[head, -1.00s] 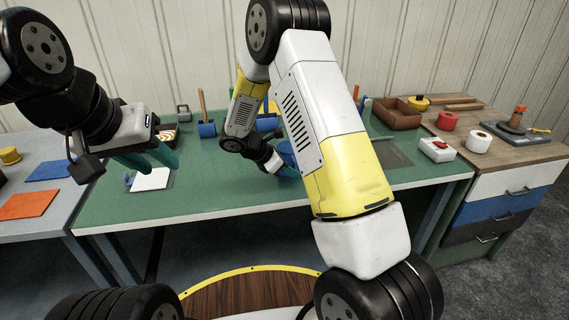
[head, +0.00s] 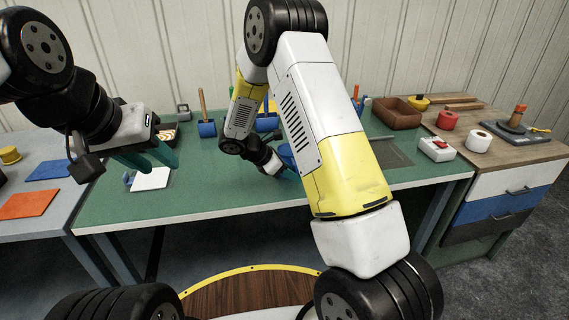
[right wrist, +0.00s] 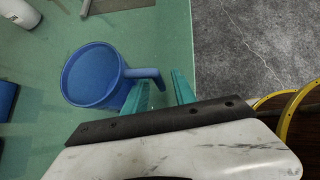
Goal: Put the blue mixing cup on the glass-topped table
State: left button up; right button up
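The blue mixing cup (right wrist: 92,75) stands on the green-topped bench (right wrist: 165,25) in the right wrist view, its handle pointing right. In the head view the cup (head: 287,154) is partly hidden behind my right arm. My right gripper (right wrist: 158,82) is open, its teal fingers apart, with the handle's end at the gap between them; I cannot tell whether they touch. My right gripper also shows in the head view (head: 286,172). My left gripper (head: 164,167) is open and empty above the left part of the bench. No glass-topped table is recognisable in view.
Blue rollers (head: 207,129) lie at the bench's back. A white sheet (head: 151,179) lies below my left gripper. A brown tray (head: 397,112) and a white box with a red button (head: 437,149) stand at the right. A grey table (head: 14,222) adjoins the left.

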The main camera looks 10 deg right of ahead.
jog(key=v, duration=1.1)
jog(key=s+d+r+m+t+y, duration=0.1)
jog(key=s+d+r+m+y, duration=0.1)
jog(key=s+r+m, duration=0.4)
jog(key=s+d+r+m+t+y, duration=0.1)
jog(key=s+r+m+y, duration=0.4)
jog(key=s, duration=0.5)
jog(key=s+d+r+m+t+y, duration=0.2)
jog(key=s+d+r+m+y, duration=0.1)
jog(key=s+r+m, duration=0.5)
jog(key=shift+s+d+m+y, duration=0.35)
jog(key=shift+m+y, duration=0.15)
